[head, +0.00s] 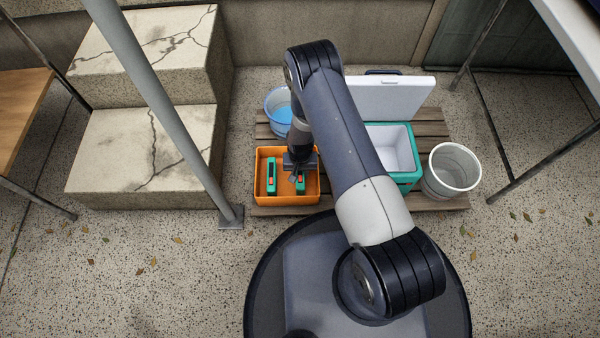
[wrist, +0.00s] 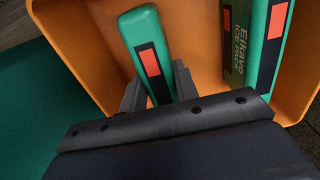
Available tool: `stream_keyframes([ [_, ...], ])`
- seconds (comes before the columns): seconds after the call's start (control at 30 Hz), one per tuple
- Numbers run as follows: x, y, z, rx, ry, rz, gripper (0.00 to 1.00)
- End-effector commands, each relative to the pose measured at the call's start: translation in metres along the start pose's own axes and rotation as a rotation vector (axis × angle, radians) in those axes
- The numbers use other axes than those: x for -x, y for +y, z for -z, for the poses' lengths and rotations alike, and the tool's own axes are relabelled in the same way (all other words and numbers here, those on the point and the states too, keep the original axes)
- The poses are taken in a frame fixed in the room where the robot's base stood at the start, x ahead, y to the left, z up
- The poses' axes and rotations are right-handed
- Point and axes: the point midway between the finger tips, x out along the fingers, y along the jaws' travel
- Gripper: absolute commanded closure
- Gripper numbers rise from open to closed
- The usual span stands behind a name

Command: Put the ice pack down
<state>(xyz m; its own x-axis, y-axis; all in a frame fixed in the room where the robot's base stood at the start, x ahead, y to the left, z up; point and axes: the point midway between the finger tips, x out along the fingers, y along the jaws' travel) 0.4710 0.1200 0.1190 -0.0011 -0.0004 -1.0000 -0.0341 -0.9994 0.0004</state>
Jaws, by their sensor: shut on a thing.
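My gripper (head: 300,168) points down into the orange bin (head: 287,201). It is shut on a green ice pack (head: 300,186) with a dark stripe and a red-orange patch. In the wrist view the fingers (wrist: 158,90) grip this ice pack (wrist: 142,27) from both sides, within the bin's walls (wrist: 90,35). I cannot tell whether it touches the bin floor. A second green ice pack (head: 271,176), with "ICE PACK" lettering, stands apart from it at the bin's left side. It shows at the right in the wrist view (wrist: 272,45).
The bin sits on a wooden pallet (head: 432,122). A teal cooler (head: 405,184) with its white lid (head: 395,97) open stands to the right. A grey bucket (head: 453,168) is beyond it; a blue bucket (head: 272,97) is behind. A grey pole (head: 160,95) and cracked steps (head: 130,150) are left.

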Motion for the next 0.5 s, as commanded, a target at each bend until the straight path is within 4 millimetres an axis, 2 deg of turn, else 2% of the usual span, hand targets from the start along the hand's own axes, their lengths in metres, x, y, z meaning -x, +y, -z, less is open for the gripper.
stream_keyframes([
  [0.27,-0.0030,-0.0001,0.0004,0.000,0.001,0.000,1.00],
  [0.3,-0.0014,-0.0001,0.0002,0.000,0.000,0.000,0.68],
  [0.5,-0.0012,0.0000,0.0001,0.000,0.000,0.000,0.51],
])
